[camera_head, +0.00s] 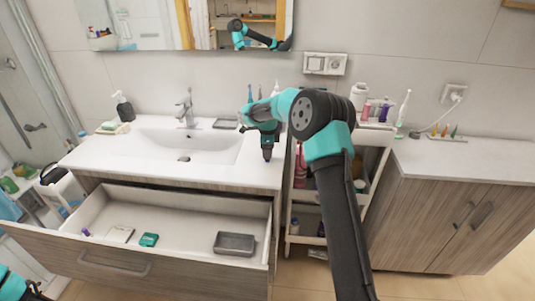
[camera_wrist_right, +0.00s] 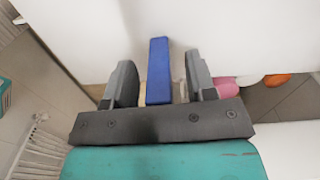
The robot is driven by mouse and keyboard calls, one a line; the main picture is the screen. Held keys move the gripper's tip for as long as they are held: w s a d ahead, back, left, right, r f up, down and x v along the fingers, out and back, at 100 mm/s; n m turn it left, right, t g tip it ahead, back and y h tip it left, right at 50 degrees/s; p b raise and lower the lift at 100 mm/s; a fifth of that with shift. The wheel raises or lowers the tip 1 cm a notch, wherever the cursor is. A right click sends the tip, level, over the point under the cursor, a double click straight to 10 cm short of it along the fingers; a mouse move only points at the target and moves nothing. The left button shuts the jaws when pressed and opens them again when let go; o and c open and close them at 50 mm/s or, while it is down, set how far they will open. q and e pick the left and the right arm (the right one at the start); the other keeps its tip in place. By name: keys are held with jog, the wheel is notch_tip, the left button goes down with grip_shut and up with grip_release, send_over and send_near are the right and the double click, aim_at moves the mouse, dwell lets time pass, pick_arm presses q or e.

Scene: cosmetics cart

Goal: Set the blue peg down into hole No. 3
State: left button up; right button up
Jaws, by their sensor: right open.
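A blue peg (camera_wrist_right: 158,72) shows in the right wrist view as a long blue bar between my right gripper's two fingers. My right gripper (camera_wrist_right: 155,82) is open, with a gap visible on each side of the peg. In the head view my right gripper (camera_head: 267,157) points down at the right end of the sink counter, and I cannot make out the peg there. A small rack (camera_head: 445,137) with several coloured pegs stands on the right cabinet. I cannot read any hole numbers. Part of my left arm's end (camera_head: 15,286) shows at the bottom left; its fingers are not clear.
The drawer (camera_head: 180,225) under the sink (camera_head: 185,147) stands open with a grey tray (camera_head: 234,244) and small items inside. A white cart (camera_head: 368,137) with bottles stands right of the sink. The right cabinet's top (camera_head: 480,163) is mostly clear.

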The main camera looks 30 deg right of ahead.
jog(key=shift+c, duration=0.4)
grip_shut()
